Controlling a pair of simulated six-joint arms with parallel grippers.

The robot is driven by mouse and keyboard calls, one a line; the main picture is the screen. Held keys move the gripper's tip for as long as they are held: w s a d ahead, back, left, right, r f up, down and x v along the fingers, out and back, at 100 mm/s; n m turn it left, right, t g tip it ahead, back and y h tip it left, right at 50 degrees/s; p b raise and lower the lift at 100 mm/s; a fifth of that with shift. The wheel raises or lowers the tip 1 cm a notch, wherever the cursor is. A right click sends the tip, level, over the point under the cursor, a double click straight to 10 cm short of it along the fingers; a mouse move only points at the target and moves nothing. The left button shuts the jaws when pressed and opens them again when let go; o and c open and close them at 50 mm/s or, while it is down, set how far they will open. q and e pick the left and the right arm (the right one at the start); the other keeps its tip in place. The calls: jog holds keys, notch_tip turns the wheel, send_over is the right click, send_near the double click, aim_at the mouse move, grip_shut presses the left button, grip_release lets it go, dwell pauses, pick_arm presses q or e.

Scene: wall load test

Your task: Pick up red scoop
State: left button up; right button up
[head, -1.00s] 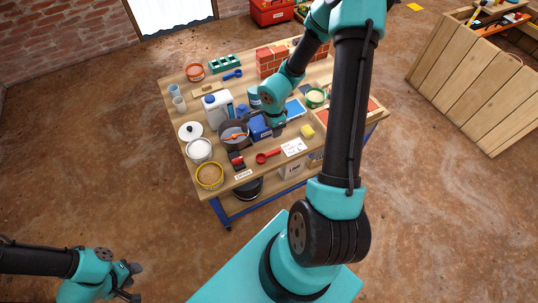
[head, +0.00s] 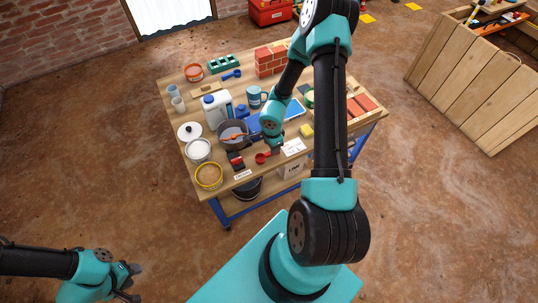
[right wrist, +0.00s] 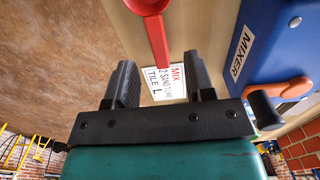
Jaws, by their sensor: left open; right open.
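The red scoop (head: 262,158) lies near the front edge of the workbench, beside the white note card (head: 293,147). In the right wrist view, the red scoop (right wrist: 158,38) is at the top, its handle pointing down toward the gap between my right fingers. My right gripper (right wrist: 160,78) is open and empty. In the head view, my right gripper (head: 276,147) is just behind and right of the scoop, its tips small and partly hidden. My left gripper (head: 130,283) is open and empty, off the bench at the lower left.
A blue mixer box (right wrist: 275,45) with an orange crank stands close to the right gripper.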

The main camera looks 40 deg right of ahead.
aim_at(267, 155)
jog(key=shift+f, duration=0.15)
jog(key=shift+s+d+f, duration=0.1)
jog(key=shift+f, duration=2.4)
grip_shut()
